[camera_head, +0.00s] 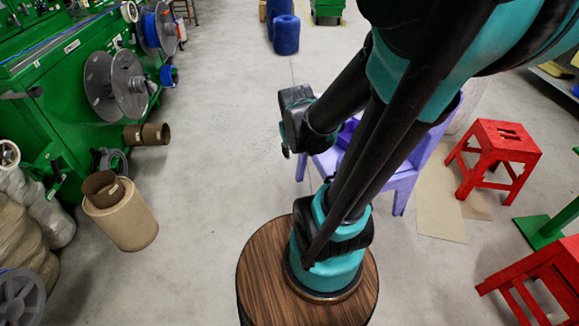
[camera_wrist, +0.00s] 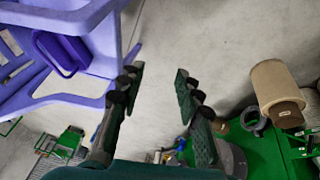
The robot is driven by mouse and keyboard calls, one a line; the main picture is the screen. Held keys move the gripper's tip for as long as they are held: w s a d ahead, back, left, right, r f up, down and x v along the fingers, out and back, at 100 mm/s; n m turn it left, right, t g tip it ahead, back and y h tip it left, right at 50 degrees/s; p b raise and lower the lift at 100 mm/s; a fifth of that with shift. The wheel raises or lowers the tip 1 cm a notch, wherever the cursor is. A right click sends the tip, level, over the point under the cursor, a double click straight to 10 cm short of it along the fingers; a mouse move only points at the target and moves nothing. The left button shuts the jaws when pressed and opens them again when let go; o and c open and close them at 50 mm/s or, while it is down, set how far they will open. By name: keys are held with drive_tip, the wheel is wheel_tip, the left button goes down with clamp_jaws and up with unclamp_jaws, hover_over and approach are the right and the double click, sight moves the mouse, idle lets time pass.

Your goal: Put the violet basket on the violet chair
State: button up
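The violet chair (camera_head: 404,180) stands behind my arm in the head view, partly hidden by the arm links. In the wrist view the chair (camera_wrist: 100,18) fills the upper left. A darker violet thing, seemingly the basket (camera_head: 347,131), shows at the chair seat between my arm links. It also shows in the wrist view (camera_wrist: 62,52), within the chair's outline; most of it is hidden in the head view. My gripper (camera_wrist: 157,73) is open and empty, with bare floor between its fingers. It is beside the chair and apart from the basket.
A red stool (camera_head: 494,153) stands right of the chair, near flat cardboard (camera_head: 440,205). Another red stool (camera_head: 545,285) is at the lower right. Green machinery (camera_head: 60,80) and a brown roll (camera_head: 122,215) are at the left. The floor left of the chair is clear.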

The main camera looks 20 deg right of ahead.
drive_tip(key=s+a+f+y, duration=0.1)
drive_tip(key=s+a, duration=0.2)
drive_tip(key=s, duration=0.2)
drive_tip(key=shift+a+f, duration=0.15)
drive_tip(key=shift+a, duration=0.1)
